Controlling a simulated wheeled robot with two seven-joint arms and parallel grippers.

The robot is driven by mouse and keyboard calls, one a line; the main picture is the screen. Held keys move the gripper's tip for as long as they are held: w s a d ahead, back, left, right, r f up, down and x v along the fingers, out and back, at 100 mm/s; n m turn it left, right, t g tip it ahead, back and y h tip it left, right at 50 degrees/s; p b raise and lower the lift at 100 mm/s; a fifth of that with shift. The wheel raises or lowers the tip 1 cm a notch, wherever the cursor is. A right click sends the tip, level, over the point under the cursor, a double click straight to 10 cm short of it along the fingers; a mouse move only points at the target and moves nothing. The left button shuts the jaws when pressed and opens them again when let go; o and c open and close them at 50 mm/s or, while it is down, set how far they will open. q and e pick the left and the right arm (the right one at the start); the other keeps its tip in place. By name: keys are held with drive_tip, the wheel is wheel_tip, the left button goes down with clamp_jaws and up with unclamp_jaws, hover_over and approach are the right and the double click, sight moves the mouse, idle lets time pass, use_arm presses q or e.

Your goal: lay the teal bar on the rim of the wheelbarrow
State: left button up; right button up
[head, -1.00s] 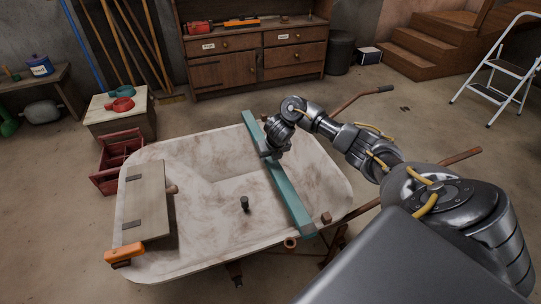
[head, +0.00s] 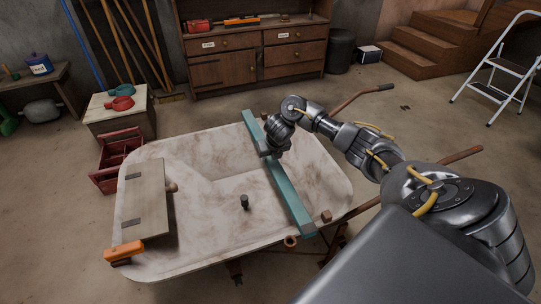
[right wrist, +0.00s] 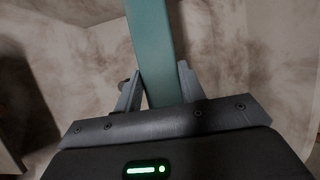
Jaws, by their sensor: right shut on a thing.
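The teal bar (head: 287,189) spans the wheelbarrow (head: 205,151) from its far rim to its near rim, right of the middle. Its ends appear at or just above the rim; I cannot tell whether they touch it. My right gripper (head: 268,150) is shut on the bar in its far half. In the right wrist view the teal bar (right wrist: 155,45) runs between the two fingers of the gripper (right wrist: 157,85). My left gripper is not in view.
A wooden board (head: 144,200) lies across the wheelbarrow's left side, with an orange object (head: 124,251) at its near end. A dark peg (head: 244,202) stands in the tray. A small brown block (head: 326,216) sits near the bar's near end. A red crate (head: 121,160) stands left.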

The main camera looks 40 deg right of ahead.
use_arm(q)
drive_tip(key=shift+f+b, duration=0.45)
drive_tip(key=shift+b, duration=0.05)
use_arm(e)
drive_tip(key=shift+f, duration=0.6)
drive_tip(key=o, duration=1.4)
drive_tip(key=p+v, duration=0.2)
drive_tip(key=v, duration=0.4)
drive_tip(key=shift+w+p, duration=0.1)
drive_tip(key=shift+p, duration=0.3)
drive_tip(key=p+v, duration=0.3)
drive_tip(key=v, duration=0.1)
drive_tip(key=shift+r, duration=0.2)
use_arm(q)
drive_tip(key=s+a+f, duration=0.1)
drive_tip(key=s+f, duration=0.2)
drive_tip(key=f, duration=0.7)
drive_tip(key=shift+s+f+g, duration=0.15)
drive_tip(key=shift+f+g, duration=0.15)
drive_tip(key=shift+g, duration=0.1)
use_arm(e)
drive_tip(key=shift+s+a+r, duration=0.1)
drive_tip(key=shift+s+r, duration=0.05)
drive_tip(key=shift+s, duration=0.15)
